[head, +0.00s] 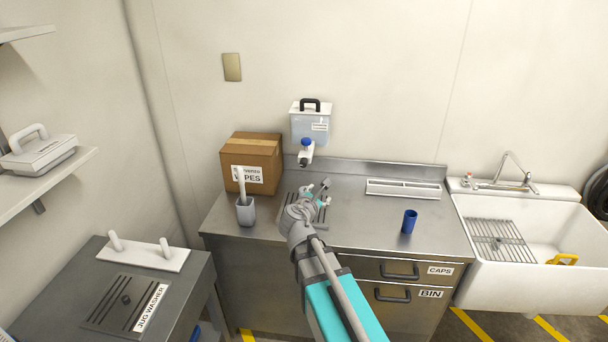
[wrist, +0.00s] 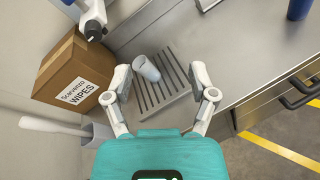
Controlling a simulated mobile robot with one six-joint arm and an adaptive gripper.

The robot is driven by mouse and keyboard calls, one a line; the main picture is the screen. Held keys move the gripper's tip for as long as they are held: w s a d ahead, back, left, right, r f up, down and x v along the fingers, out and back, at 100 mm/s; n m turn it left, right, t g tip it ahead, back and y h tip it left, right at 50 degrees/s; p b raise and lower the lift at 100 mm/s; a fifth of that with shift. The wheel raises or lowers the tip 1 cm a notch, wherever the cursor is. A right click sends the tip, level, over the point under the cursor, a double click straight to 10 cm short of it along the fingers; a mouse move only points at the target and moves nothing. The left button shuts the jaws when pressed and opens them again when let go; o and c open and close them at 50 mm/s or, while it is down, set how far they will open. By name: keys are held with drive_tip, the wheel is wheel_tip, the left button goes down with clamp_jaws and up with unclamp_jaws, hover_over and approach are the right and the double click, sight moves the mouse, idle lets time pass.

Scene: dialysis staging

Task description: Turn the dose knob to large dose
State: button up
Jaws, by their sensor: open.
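A wall dispenser (head: 310,125) with a clear body and black handle hangs above the steel counter. A blue knob (head: 306,142) sits on its white spout (head: 306,156). In the wrist view the spout (wrist: 92,24) is at the upper left, with only a sliver of blue at the top edge. No dose markings are legible. My gripper (head: 318,194) is open over the counter's drain grate, below and apart from the knob. In the wrist view its fingers (wrist: 160,75) are spread, with a pale grey cup (wrist: 147,67) lying tilted on the grate beyond them, apparently not gripped.
A cardboard wipes box (head: 252,160) stands left of the spout. A grey holder (head: 245,211) with a white-handled tool stands in front of it. A blue cup (head: 409,222) is on the right of the counter. A white sink (head: 530,275) adjoins the counter's right end.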

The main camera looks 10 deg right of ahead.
drive_tip(key=w+a+n+t+y+b, duration=0.2)
drive_tip(key=a+n, duration=0.4)
drive_tip(key=n, duration=0.4)
drive_tip(key=shift+w+r+n+t+y, duration=0.3)
drive_tip(key=shift+w+r+t, duration=0.15)
drive_tip(key=shift+w+t, duration=0.45)
